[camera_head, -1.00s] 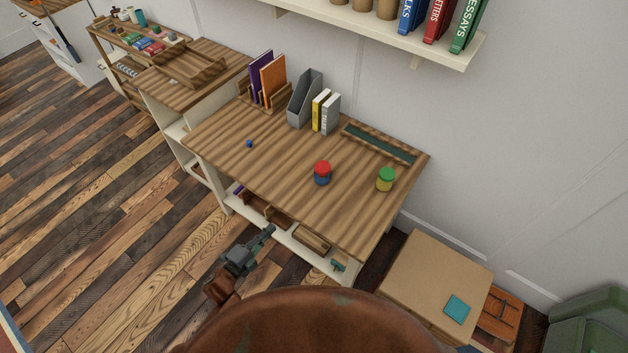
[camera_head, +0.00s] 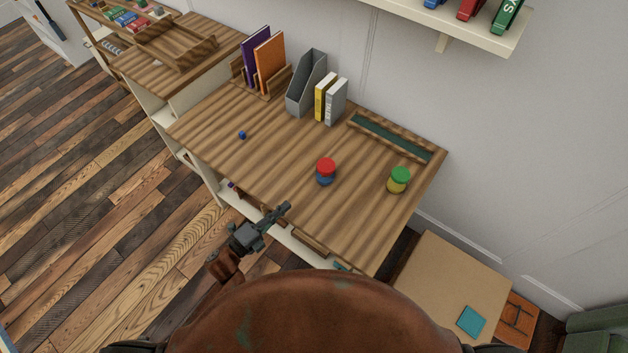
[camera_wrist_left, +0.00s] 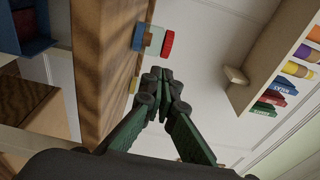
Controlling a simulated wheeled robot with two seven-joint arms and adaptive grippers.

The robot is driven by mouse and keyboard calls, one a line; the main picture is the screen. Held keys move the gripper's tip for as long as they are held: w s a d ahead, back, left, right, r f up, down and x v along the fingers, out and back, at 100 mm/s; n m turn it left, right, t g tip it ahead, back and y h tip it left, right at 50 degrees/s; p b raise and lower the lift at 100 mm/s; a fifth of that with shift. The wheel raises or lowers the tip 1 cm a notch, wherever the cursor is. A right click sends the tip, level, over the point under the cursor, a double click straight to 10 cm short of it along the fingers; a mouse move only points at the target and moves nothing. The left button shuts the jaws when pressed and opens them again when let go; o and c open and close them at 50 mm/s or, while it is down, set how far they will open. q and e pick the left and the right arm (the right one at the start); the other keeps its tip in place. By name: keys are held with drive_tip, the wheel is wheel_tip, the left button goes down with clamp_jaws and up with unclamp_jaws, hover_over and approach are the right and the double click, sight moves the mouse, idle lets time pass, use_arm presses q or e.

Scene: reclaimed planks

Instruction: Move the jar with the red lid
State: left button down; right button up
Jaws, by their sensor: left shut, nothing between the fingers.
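In the left wrist view the fingertips (camera_wrist_left: 160,75) are together. My right gripper is not in view.
A small blue object (camera_head: 242,135) lies on the desk's left part. A book rack (camera_head: 262,80), grey file holder (camera_head: 307,84), two upright books (camera_head: 330,100) and a green-lined tray (camera_head: 390,137) line the back. A cardboard box (camera_head: 450,280) stands right of the desk.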

sight(320, 178)
use_arm(q)
drive_tip(key=shift+w+f, duration=0.15)
drive_tip(key=shift+f, duration=0.5)
drive_tip(key=x, duration=0.2)
drive_tip(key=shift+w+d+r, duration=0.1)
drive_tip(key=shift+w+d, duration=0.15)
drive_tip(key=shift+w, duration=0.05)
drive_tip(key=b+x, duration=0.1)
drive_tip(key=x, duration=0.9)
drive_tip(key=shift+w+d, duration=0.5)
drive_tip(key=shift+d, duration=0.05)
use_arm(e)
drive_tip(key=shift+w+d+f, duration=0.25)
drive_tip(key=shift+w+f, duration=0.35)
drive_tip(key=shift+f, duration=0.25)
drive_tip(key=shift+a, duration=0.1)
